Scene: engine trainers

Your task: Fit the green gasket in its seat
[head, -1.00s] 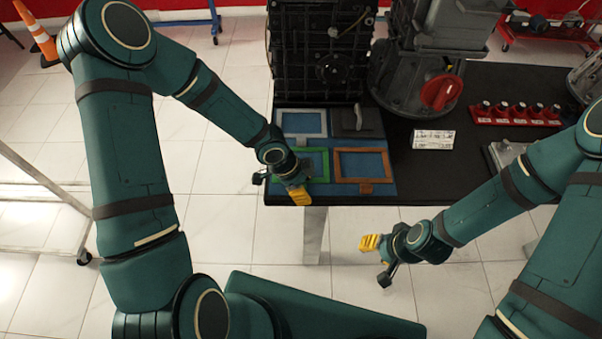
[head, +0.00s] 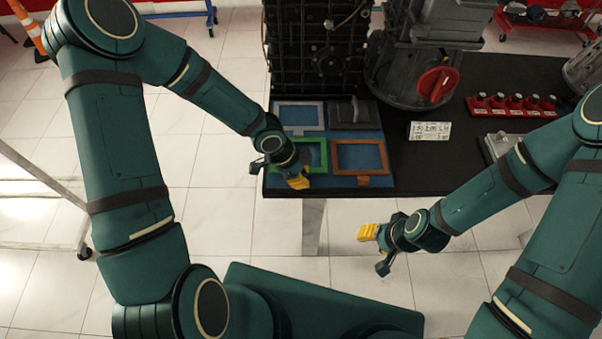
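The green gasket (head: 324,157), a rectangular frame, is at the front left of a blue mat (head: 326,183) on the black table. Its left and front parts are partly hidden by my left gripper (head: 298,181). The yellow fingers of this gripper are at the gasket's front edge, pointing toward the table's front. I cannot tell whether they hold it, or whether it lies flat or is slightly raised. My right gripper (head: 369,232) is in front of the table edge, away from the gaskets, with nothing visible in it. I cannot make out which place is the green gasket's seat.
A grey frame (head: 300,128) and a dark grey block (head: 355,114) are behind the green gasket; an orange-brown frame (head: 361,143) is to its right. A black engine block (head: 316,50) stands behind. A white label (head: 430,131) and red holder (head: 513,106) are farther right.

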